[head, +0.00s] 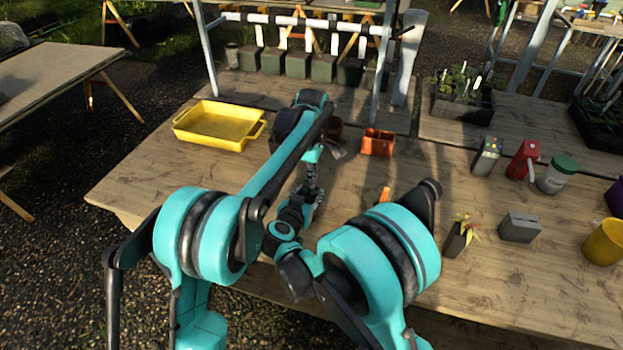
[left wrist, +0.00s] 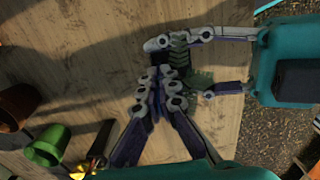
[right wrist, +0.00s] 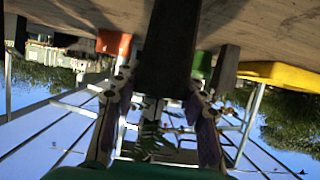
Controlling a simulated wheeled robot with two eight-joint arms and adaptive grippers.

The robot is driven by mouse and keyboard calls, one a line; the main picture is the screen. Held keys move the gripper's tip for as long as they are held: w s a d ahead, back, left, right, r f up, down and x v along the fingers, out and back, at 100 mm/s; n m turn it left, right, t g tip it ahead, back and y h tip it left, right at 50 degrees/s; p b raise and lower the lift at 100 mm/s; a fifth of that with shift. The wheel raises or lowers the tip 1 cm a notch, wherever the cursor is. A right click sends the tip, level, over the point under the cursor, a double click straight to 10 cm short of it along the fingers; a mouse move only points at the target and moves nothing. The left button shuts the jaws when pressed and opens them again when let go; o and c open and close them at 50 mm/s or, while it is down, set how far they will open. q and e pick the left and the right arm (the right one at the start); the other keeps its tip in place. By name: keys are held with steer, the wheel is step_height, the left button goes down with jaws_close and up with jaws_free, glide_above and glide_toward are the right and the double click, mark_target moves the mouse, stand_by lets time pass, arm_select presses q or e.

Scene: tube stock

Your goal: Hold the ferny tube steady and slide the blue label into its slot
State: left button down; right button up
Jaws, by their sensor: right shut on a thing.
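My right gripper (left wrist: 190,66) is shut on the dark ferny tube (right wrist: 165,50), which stands between its fingers in the right wrist view. Green fern fronds (left wrist: 180,55) show between those fingers in the left wrist view. My left gripper (left wrist: 161,76) points at the tube from beside it, its fingertips drawn close together with nothing visible between them. It looks shut and empty. I cannot tell whether it touches the fronds. I cannot make out the blue label or the slot.
A yellow tray (head: 222,124) lies at the table's back left, an orange pot (head: 378,143) behind my arms. A dark pot with a plant (head: 458,236), a grey block (head: 519,228) and a yellow pot (head: 604,243) stand to the right. A green pot (left wrist: 46,146) is near my left gripper.

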arm_select(q)
steer(key=shift+f, duration=0.25)
steer(key=c, duration=1.6)
jaws_free()
steer(key=shift+c, duration=0.2)
steer(key=shift+r, duration=0.1)
step_height(320, 180, up, 12)
steer(key=shift+f, duration=0.1)
arm_select(e)
steer(key=o, duration=1.4)
steer(key=shift+c, duration=0.2)
